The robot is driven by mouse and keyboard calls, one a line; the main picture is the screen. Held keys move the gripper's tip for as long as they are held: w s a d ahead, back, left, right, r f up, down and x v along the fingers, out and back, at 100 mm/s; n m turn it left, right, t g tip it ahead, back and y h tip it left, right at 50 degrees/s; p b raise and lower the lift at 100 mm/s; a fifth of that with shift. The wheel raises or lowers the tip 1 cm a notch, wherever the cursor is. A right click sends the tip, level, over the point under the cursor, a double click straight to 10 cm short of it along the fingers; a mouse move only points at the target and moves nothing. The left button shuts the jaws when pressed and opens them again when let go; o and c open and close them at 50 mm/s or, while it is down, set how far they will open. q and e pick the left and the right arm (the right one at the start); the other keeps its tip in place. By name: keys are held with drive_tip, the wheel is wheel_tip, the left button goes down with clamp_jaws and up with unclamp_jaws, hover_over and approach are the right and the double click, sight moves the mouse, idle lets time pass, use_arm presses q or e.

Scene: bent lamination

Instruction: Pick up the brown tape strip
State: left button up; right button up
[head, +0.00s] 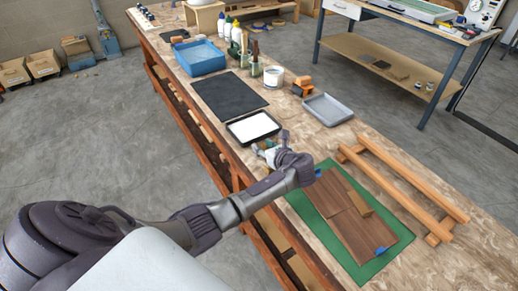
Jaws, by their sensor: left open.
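A short light-brown strip (359,203), which looks like the brown tape strip, lies on the dark brown wood sheets (345,222). The sheets rest on a green mat (302,205) on the workbench. My left gripper (262,151) is up and left of the strip in the head view, near the front edge of the bench beside a white-topped black tray. It is open and apart from the strip. Its fingers are small and partly hidden by my wrist, and no held thing shows. My right gripper is not in view.
Blue tabs (380,250) sit at the sheets' edges. A wooden frame of bars (405,185) lies right of the mat. The black tray (253,128), a grey tray (328,109), a dark mat (229,95) and a blue bin (200,58) stand farther along the bench.

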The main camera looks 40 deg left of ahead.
use_arm(q)
drive_tip(key=shift+d+f, duration=0.1)
drive_tip(key=shift+f, duration=0.1)
clamp_jaws()
idle(0.4)
drive_tip(key=shift+r, duration=0.1)
